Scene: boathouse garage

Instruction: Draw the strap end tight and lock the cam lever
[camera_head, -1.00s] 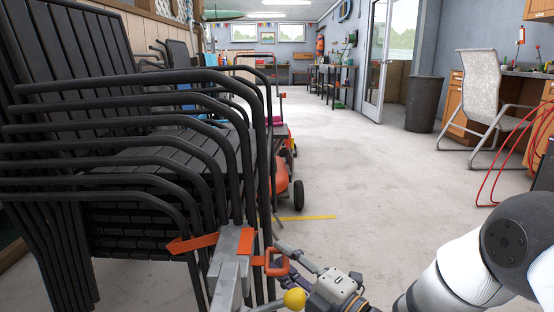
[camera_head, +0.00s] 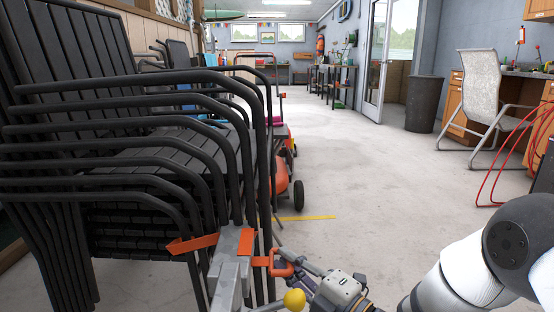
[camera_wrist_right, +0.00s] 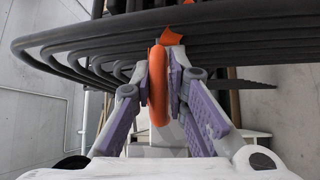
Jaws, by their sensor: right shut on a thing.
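An orange strap (camera_head: 192,244) runs around the front of a stack of black chairs (camera_head: 165,175). It passes into a grey cam buckle (camera_head: 232,243) at the stack's near right corner. A grey bar extends down from the buckle, and a yellow ball (camera_head: 294,299) shows just right of it. The strap end comes out to the right and carries an orange loop (camera_head: 283,268). My right gripper (camera_head: 291,262) is shut on this loop, right of the buckle. In the right wrist view the loop (camera_wrist_right: 158,85) stands upright between the two fingers. My left gripper is not in view.
The chair arms stand close left of my right gripper. An orange wheeled machine (camera_head: 282,178) is behind the stack. Open concrete floor (camera_head: 370,190) lies to the right. A grey bin (camera_head: 424,104) and a mesh chair (camera_head: 480,90) stand farther back.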

